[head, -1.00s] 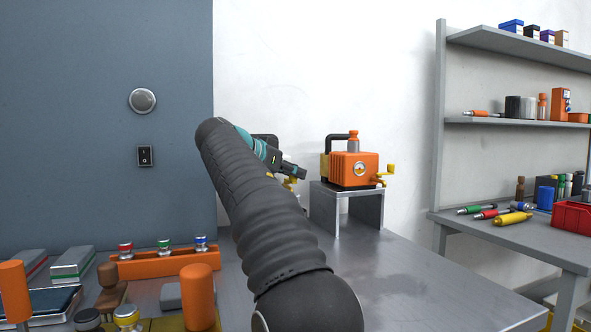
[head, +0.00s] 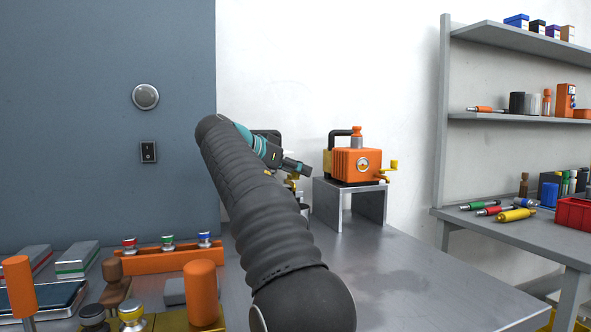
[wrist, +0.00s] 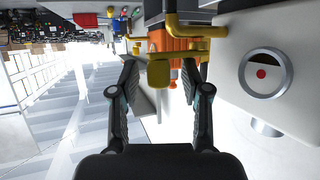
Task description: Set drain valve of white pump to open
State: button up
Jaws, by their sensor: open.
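The white pump is mostly hidden behind my arm in the head view. In the wrist view its pale body (wrist: 232,50) fills the upper right, with a round gauge with a red dot (wrist: 265,73) on its face. A yellow valve handle (wrist: 160,78) on yellow piping hangs at the top middle of the wrist view. My gripper (wrist: 166,70) is open, with one finger on each side of the yellow handle in the picture. I cannot tell whether either finger touches it. My gripper also shows side-on in the head view (head: 295,167).
An orange pump (head: 357,165) with its own yellow valve stands on a metal riser (head: 328,197) to the right. A grey panel with a switch (head: 148,152) is at left. An orange holder with knobs (head: 150,261) is on the front-left bench. The bench's right front is clear.

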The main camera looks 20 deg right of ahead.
jog(key=v, duration=1.2)
jog(key=shift+s, duration=0.15)
